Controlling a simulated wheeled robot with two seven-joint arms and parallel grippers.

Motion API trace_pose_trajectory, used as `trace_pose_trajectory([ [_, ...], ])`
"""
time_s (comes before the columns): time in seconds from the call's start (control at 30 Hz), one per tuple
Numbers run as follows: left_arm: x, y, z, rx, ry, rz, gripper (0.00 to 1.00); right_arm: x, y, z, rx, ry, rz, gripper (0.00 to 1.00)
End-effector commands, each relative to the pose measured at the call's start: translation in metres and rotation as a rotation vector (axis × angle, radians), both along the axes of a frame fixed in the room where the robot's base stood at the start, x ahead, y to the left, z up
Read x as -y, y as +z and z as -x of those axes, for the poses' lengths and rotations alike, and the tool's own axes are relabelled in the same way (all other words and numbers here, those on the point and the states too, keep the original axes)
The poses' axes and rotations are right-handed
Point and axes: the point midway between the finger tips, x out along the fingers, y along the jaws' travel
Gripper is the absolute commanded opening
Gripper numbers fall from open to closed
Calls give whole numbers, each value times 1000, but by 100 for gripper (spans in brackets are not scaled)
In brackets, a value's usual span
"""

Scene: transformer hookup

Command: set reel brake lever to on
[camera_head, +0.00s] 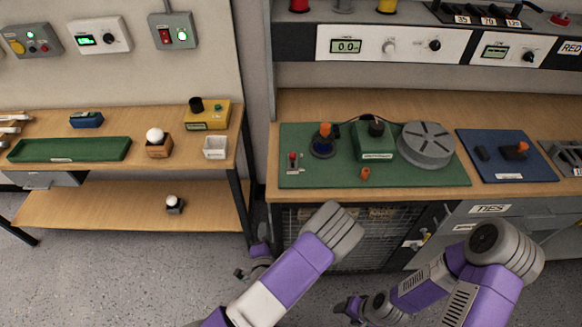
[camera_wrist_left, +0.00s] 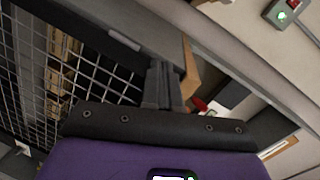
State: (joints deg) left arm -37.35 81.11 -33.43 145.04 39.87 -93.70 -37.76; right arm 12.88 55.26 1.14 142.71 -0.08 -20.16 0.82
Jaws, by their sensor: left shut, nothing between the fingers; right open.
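A small red-tipped lever (camera_head: 292,158) stands at the left end of the green mat (camera_head: 300,182), with small white labels by its foot. I cannot read these labels or tell the lever's setting. A grey slotted reel (camera_head: 426,143) sits at the mat's right side. My left gripper (camera_head: 241,272) is low in front of the bench, below and left of the mat, apart from the lever. In the left wrist view its fingers (camera_wrist_left: 163,84) are together and empty, close to the bench front. My right gripper (camera_head: 347,307) is open and empty, low at the bottom of the head view.
The mat also holds an orange-topped knob (camera_head: 325,131), a green box (camera_head: 373,143) and a small orange piece (camera_head: 365,174). A mesh cage (camera_head: 325,240) is under the bench. A blue mat (camera_head: 508,155) lies right. A wooden side table (camera_head: 185,165) stands left, past a gap.

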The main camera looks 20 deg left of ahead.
Motion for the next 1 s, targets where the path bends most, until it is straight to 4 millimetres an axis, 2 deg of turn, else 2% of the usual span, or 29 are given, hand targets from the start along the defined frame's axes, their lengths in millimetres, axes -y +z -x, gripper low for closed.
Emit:
trace_pose_trajectory([
  [0.03, 12, 28, -7, 89, -72, -122, 0, 0, 1, 0, 0, 0, 0, 58],
  [0.1, 25, 60, -12, 198, -141, -262, 0, 0, 1, 0, 0, 0, 0, 58],
  [0.2, 43, 91, -14, 311, -204, -398, 0, 0, 2, 0, 0, 0, 0, 58],
  [0.3, 52, 106, -13, 369, -233, -463, 0, 0, 1, 0, 0, 0, 0, 58],
  [0.93, 50, 114, -36, 383, -233, -469, 0, 0, -36, 0, 0, 0, 0, 58],
  [1.0, 49, 121, -46, 380, -232, -468, 0, 0, -24, 0, -1, -1, 0, 58],
])
